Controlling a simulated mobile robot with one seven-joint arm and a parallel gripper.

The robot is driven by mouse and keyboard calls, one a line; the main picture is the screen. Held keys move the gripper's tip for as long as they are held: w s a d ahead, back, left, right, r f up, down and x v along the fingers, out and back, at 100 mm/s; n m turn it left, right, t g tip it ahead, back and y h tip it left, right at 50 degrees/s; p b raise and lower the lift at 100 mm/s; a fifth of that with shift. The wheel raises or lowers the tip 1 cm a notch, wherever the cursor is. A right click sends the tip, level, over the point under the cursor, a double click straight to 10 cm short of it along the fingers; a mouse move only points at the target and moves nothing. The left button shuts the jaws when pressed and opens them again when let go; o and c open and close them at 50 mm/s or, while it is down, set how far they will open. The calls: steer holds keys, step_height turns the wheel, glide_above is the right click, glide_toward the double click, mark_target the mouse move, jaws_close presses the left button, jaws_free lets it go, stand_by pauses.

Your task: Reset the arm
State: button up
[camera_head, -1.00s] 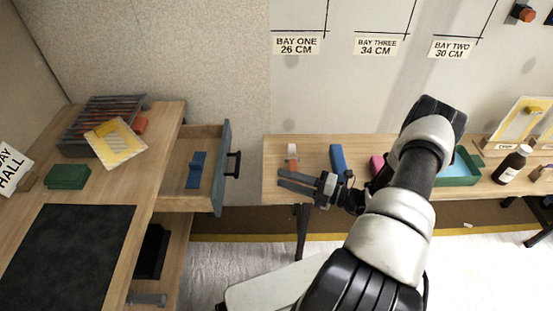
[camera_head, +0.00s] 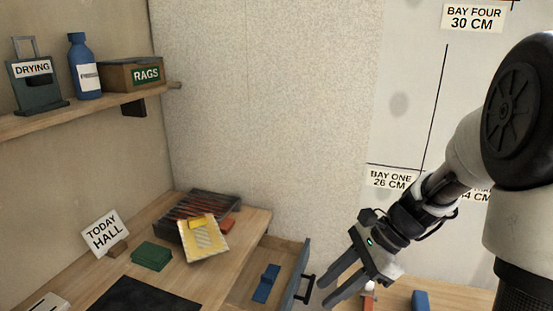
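My arm comes in from the right of the head view, raised and bent. My gripper (camera_head: 343,285) points down and to the left, in front of the wall and just right of the open drawer (camera_head: 294,280). Its two fingers are apart, with nothing between them. A blue object (camera_head: 265,283) lies inside the drawer, clear of my gripper.
The left workbench (camera_head: 176,271) holds a grey rack (camera_head: 203,208) with a yellow patterned sheet (camera_head: 204,240), a green block (camera_head: 151,255) and a TODAY HALL sign (camera_head: 105,233). A shelf (camera_head: 68,117) carries a blue bottle (camera_head: 83,68) and a RAGS box (camera_head: 131,75). A second table (camera_head: 452,298) stands at lower right.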

steer(key=s+d+r+n+t+h, duration=0.2)
steer(key=s+r+n+t+h, duration=0.45)
steer(key=s+r+n, duration=0.8)
steer(key=w+r+n+p, duration=0.2)
steer(key=w+r+p, duration=0.1)
steer(key=r+p, duration=1.6)
steer(key=shift+w+a+r+h+p, duration=0.25)
steer(key=shift+h+p, duration=0.2)
steer(key=shift+p, duration=0.65)
